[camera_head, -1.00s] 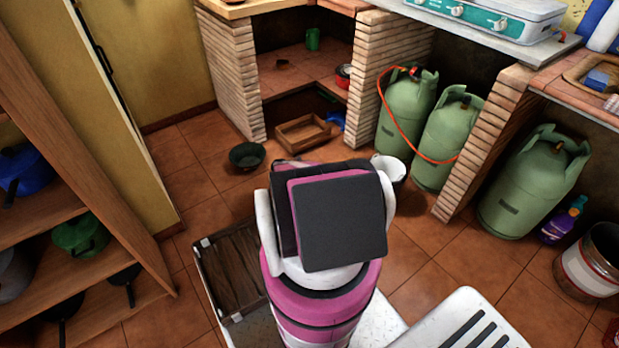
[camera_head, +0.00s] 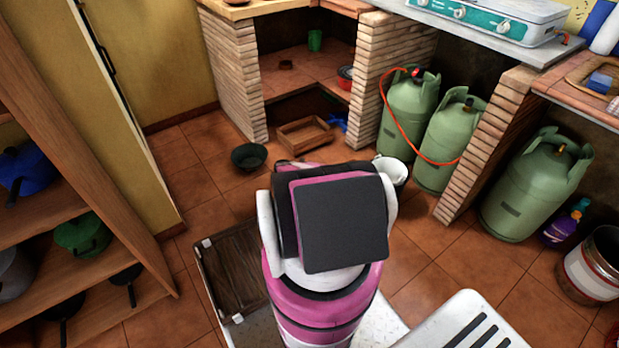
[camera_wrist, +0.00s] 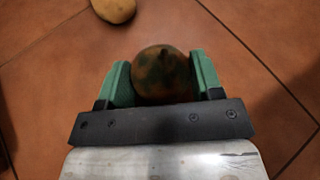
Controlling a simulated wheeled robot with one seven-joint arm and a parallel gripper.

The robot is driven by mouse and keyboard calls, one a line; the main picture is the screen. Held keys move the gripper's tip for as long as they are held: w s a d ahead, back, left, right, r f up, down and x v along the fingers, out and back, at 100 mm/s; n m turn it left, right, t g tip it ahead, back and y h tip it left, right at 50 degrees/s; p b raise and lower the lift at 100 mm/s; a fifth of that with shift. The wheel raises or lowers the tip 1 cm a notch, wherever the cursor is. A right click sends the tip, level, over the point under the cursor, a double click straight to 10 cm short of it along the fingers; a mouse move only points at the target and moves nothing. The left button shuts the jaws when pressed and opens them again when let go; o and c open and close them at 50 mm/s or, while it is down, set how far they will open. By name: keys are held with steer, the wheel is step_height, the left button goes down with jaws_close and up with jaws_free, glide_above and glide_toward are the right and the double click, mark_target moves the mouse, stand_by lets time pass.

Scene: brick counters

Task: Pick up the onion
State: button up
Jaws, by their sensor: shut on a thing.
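My gripper (camera_wrist: 162,76) shows in the wrist view with its two green fingers shut on a round, brown-orange thing with dark greenish patches. I take it to be the onion (camera_wrist: 161,64); its surface is dim and its lower part is hidden by the dark gripper bar. One finger lies along each side of it. The tiled floor shows beyond, and I cannot tell whether the onion touches it. In the head view my own arm hides the gripper and the onion.
A yellowish rounded item (camera_wrist: 115,9) lies on the floor beyond the gripper. A dark bowl (camera_head: 248,156), a wooden tray (camera_head: 304,134) and a white bucket (camera_head: 390,171) stand on the floor ahead. Green gas cylinders (camera_head: 408,110) stand under the counter at right. Shelves (camera_head: 75,215) are at left.

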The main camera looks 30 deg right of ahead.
steer(key=shift+r, duration=0.8)
steer(key=shift+s+a+r, duration=0.15)
steer(key=shift+r, duration=0.45)
steer(key=shift+s+a+r, duration=0.1)
steer(key=shift+r, duration=0.5)
steer(key=s+a+r, duration=0.5)
steer(key=a+r, duration=0.1)
steer(key=a, duration=0.4)
steer(key=w+a+r+n+t+h, duration=0.1)
steer(key=a+r+n+t, duration=0.1)
steer(key=a+r, duration=0.65)
steer(key=w+a+r+n+t, duration=0.1)
steer(key=a+r+n+t, duration=0.15)
steer(key=r, duration=1.15)
steer(key=w+a+r+n+t+h, duration=0.1)
steer(key=w+a+r+n+t, duration=0.15)
steer(key=a+r, duration=0.65)
steer(key=s+a+r+n+t+y, duration=0.1)
steer(key=s+a+r+n+t, duration=0.1)
steer(key=r, duration=0.8)
steer(key=s+a+r+n+t+y, duration=0.1)
steer(key=s+a+r+n+t, duration=0.1)
steer(key=s+a+r, duration=0.5)
steer(key=s+a+r+n+t+y, duration=0.1)
steer(key=s+a+r+n+t, duration=0.2)
steer(key=r, duration=1.2)
steer(key=shift+s+a+r+t, duration=0.25)
steer(key=shift+s+a+t, duration=0.55)
steer(key=shift+a, duration=0.15)
